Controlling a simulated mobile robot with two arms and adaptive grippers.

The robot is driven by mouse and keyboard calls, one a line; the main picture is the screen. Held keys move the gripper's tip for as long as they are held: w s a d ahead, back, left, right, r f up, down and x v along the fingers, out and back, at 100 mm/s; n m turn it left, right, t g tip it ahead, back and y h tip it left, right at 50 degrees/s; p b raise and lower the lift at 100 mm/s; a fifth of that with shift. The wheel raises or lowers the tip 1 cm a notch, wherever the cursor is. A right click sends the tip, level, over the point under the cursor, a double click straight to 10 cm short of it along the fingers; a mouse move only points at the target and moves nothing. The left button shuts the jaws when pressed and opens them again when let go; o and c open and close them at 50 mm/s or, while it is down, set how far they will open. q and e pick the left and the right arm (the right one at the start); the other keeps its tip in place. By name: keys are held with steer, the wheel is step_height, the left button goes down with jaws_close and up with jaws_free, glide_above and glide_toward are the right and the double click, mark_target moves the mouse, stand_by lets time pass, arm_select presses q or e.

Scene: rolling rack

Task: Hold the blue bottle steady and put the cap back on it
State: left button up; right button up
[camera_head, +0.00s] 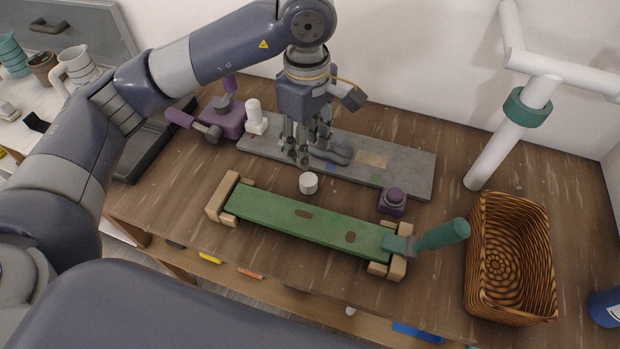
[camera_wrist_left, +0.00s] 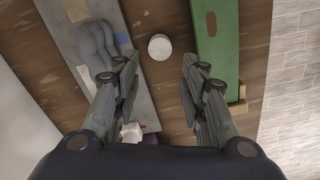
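A small white round cap-like piece (camera_head: 308,183) lies on the brown wooden table between the grey board and the green plank. My left gripper (camera_head: 303,155) hangs above the grey board, just behind this piece. In the left wrist view the gripper (camera_wrist_left: 158,70) is open and empty. The white piece (camera_wrist_left: 160,47) shows beyond the gap between its fingertips, apart from both. A blue container (camera_head: 606,307) with a white patch is cut off by the right edge; I cannot tell whether it is the blue bottle. My right gripper is not in view.
The grey board (camera_head: 410,173) carries a dark grey moulded piece (camera_head: 332,153). The green plank (camera_head: 300,219) rests on wooden blocks. A purple jar (camera_head: 392,201), a wicker basket (camera_head: 481,262) and a white pipe (camera_head: 500,150) stand to the right. A white bottle-shaped object (camera_head: 255,118) stands at the left.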

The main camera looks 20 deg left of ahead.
arm_select(q)
steer(key=p, duration=0.1)
glide_above(307, 178)
steer(key=shift+s+d+f, duration=0.1)
steer(key=shift+f, duration=2.7)
step_height(307, 178, down, 4)
steer(key=shift+f+p, duration=0.25)
steer(key=shift+p, duration=1)
steer(key=shift+f, duration=0.35)
steer(key=c, duration=0.5)
